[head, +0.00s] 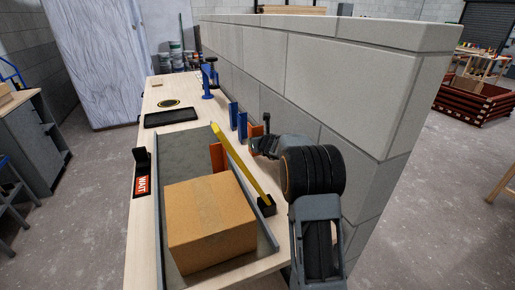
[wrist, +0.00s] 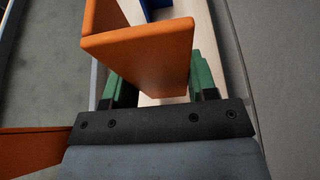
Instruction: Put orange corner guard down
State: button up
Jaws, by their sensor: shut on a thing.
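My gripper (head: 263,146) is shut on an orange corner guard (head: 257,130), over the pale strip of bench between the grey channel and the block wall. In the wrist view the held guard (wrist: 140,55) stands between the green finger pads, its L-shaped edge facing the camera. I cannot tell whether its lower end touches the bench. A second orange corner guard (head: 217,156) stands behind the cardboard box; an orange piece also shows at the lower left of the wrist view (wrist: 35,148).
Two blue corner guards (head: 242,126) stand just beyond the held one. The block wall (head: 330,80) is close on the right. A black tray (head: 171,116) lies farther back.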

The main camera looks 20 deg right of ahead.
jog(key=shift+a+f, duration=0.1)
jog(key=shift+f, duration=0.75)
jog(key=shift+f+b, duration=0.15)
jog(key=shift+b, duration=0.15)
jog(key=o, duration=0.9)
jog(key=shift+s+r, duration=0.1)
jog(key=shift+r, duration=0.15)
jog(key=v, duration=1.1)
jog(key=shift+s+r, duration=0.15)
jog(key=shift+s, duration=0.2)
jog(key=shift+r, duration=0.1)
